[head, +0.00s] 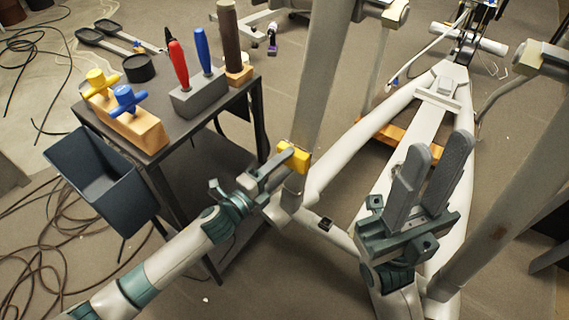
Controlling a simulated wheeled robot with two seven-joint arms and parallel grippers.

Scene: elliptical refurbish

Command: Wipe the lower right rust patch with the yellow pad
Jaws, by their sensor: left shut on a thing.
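The yellow pad (301,159) is in the jaws of my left gripper (287,162), which is shut on it. The pad is in front of the pale left post (322,85) of the elliptical machine, near its lower end; I cannot tell whether it touches. A small reddish-brown spot (499,232), which looks like rust, shows on the grey right post (508,185). The pad is well to the left of this spot. My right gripper (439,150) points up over the machine's frame, its two grey fingers apart with nothing between them.
A dark cart (185,135) stands at left with a red-handled tool (178,62), a blue-handled tool (202,48) and a wooden block (128,122) on top. A dark bin (98,180) hangs on its side. Cables (55,235) lie on the floor. White frame tubes (365,150) surround my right gripper.

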